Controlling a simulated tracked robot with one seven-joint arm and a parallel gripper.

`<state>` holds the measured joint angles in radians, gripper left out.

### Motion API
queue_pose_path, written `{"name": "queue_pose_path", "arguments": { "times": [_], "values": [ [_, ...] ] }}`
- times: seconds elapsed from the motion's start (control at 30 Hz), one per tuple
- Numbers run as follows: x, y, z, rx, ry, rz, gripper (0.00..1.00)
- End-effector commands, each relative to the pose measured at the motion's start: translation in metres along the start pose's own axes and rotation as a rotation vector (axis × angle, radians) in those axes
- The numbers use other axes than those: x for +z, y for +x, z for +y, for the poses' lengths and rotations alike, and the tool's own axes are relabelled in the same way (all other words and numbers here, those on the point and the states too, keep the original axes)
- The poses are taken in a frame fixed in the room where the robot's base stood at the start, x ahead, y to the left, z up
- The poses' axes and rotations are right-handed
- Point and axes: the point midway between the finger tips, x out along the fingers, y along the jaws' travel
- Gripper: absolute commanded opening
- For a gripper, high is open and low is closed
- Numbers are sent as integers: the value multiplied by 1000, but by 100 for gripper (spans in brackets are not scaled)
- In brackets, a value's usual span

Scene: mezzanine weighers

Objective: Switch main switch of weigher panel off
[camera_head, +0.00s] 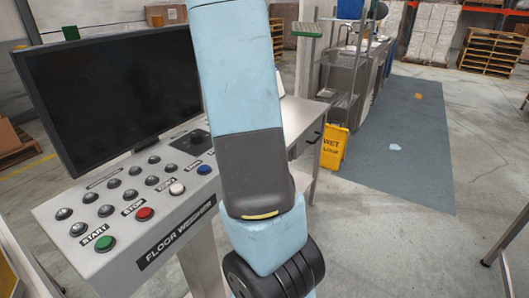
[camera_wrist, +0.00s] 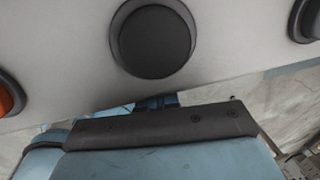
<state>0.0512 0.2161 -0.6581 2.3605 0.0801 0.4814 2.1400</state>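The weigher panel (camera_head: 150,215) is a grey sloping console lettered "FLOOR WEIGHER" at the left of the head view. It carries a green START button (camera_head: 105,243), a red STOP button (camera_head: 145,213), a white button (camera_head: 177,188), a blue button (camera_head: 204,169) and several dark round buttons. A dark knob on a black plate (camera_head: 199,137) sits at its far right end; I cannot read a main-switch label. In the wrist view a round black control (camera_wrist: 152,40) is close, on the grey panel face. My blue and dark housing fills the bottom; my fingertips cannot be made out.
A black monitor (camera_head: 110,85) stands behind the console. A grey table (camera_head: 305,122) is to its right, with a yellow wet-floor sign (camera_head: 334,147) beyond. An orange-red control (camera_wrist: 8,97) and another dark one (camera_wrist: 306,20) flank the black control.

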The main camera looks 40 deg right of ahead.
Motion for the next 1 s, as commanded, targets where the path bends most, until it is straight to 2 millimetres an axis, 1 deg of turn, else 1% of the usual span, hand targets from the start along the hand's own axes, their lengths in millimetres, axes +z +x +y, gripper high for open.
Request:
{"name": "queue_pose_path", "arguments": {
  "times": [0.33, 0.47, 0.57, 1.0],
  "values": [
    [-1, -1, -1, 0, 1, 0, 0],
    [0, -9, -1, -2, -1, -3, 0],
    [1, -20, -1, -2, -1, -4, 0],
    [3, -85, -2, -2, -1, -4, 0]
  ]
}}
